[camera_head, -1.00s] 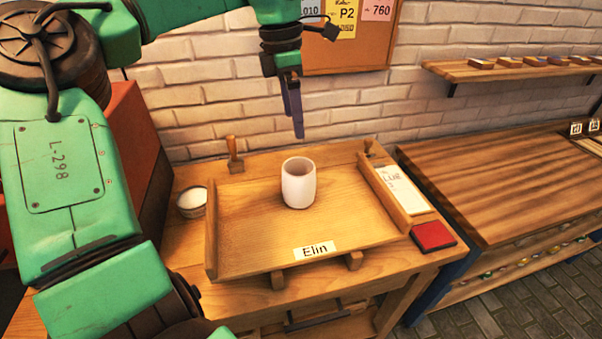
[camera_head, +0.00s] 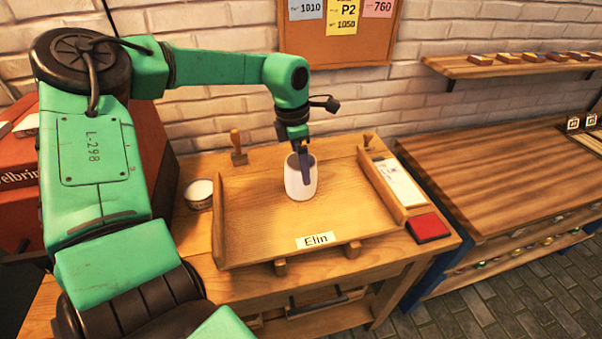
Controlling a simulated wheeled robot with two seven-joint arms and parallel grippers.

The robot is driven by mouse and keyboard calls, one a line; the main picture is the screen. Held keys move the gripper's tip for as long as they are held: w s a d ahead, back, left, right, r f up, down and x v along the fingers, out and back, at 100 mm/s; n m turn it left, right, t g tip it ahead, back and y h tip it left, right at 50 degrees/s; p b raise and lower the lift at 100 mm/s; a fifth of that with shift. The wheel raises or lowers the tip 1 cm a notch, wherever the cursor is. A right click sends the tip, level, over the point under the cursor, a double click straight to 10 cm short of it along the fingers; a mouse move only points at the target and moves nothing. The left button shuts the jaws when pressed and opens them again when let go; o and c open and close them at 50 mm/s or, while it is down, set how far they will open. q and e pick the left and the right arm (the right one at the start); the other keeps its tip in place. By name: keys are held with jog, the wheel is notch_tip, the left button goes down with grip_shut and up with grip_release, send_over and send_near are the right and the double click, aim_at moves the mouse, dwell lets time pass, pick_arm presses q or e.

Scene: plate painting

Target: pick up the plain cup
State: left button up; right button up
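The plain white cup (camera_head: 292,186) stands upright on the wooden board labelled "Elin" (camera_head: 250,235), near its middle. My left gripper (camera_head: 304,168) is at the cup and points down from above. One dark finger overlaps the cup's rim and near wall in the picture. The other finger is not clearly visible, so I cannot tell whether the fingers are apart, or whether they touch the cup. My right gripper is not in view.
A small white-topped bowl (camera_head: 199,194) stands left of the board. A wooden-handled tool (camera_head: 238,150) is behind it. A label card (camera_head: 398,182) and a red pad (camera_head: 429,227) lie at the right. A striped wooden counter (camera_head: 490,180) stands further right.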

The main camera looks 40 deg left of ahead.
pick_arm(q)
jog(key=c, duration=1)
jog(key=shift+r, duration=0.1)
notch_tip(320, 180, up, 20)
jog(key=shift+b, duration=0.45)
